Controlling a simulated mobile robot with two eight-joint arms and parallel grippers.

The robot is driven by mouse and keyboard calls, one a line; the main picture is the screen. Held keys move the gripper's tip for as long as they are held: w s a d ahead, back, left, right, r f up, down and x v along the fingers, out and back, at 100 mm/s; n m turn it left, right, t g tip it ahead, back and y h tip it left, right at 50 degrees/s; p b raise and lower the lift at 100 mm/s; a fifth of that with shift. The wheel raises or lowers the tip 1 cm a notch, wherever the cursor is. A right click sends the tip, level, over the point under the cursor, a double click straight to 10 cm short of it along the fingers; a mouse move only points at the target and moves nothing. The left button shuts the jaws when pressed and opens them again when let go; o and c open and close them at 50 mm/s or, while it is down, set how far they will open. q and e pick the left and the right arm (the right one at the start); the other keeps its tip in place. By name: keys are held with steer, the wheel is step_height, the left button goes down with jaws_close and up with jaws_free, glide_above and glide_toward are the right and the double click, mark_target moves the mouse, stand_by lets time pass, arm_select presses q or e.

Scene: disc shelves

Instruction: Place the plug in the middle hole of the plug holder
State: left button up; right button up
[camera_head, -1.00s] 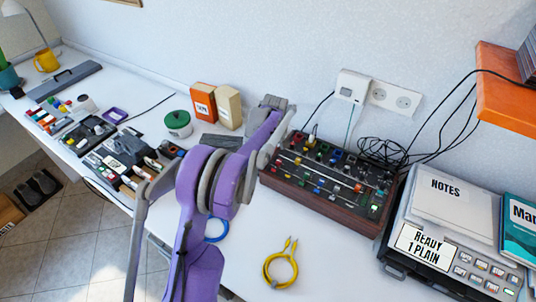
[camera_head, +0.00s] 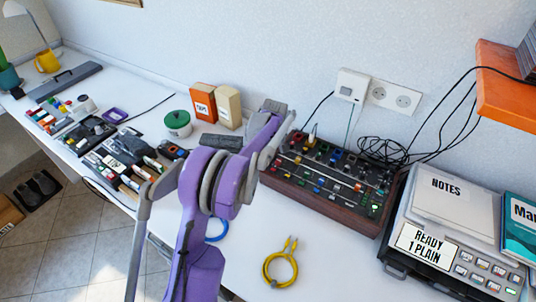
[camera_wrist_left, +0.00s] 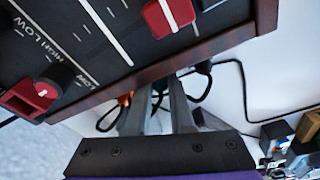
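My left gripper (camera_wrist_left: 163,108) is at the back left of the dark mixer panel (camera_head: 335,165), largely hidden by my purple arm in the head view. In the left wrist view its two grey fingers reach past the panel's wooden edge (camera_wrist_left: 215,45), which covers their tips. A dark green cable or plug shows between the fingers; whether they grip it I cannot tell. An orange piece (camera_wrist_left: 124,99) is beside the left finger. A pale plug (camera_head: 313,132) stands at the panel's back edge. I cannot make out a plug holder for certain. My right gripper is not in view.
A coiled yellow cable (camera_head: 280,268) lies in front of the panel. Black cables (camera_head: 383,151) tangle by the wall sockets (camera_head: 393,97).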

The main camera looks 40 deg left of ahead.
arm_select(q)
steer(key=shift+s+d+f+p, duration=0.1)
steer(key=shift+d+f+p, duration=0.1)
steer(key=shift+p, duration=0.1)
step_height(320, 180, up, 12)
steer(key=d+p, duration=0.1)
steer(key=s+d+r+m+t, duration=0.1)
steer(key=s+d+r+m, duration=0.25)
steer(key=s+d, duration=0.4)
steer(key=s+d+f+m+t+h, duration=0.1)
steer(key=s+d+f+m, duration=0.2)
steer(key=s+d+m, duration=0.2)
steer(key=s+d+f+m+t, duration=0.2)
steer(key=s+d+f+m, duration=0.2)
steer(key=s+d, duration=0.7)
steer(key=s+m, duration=0.2)
steer(key=s, duration=0.2)
steer(key=shift+s+d+h, duration=0.3)
steer(key=shift+s+h, duration=0.05)
steer(key=shift+h, duration=0.05)
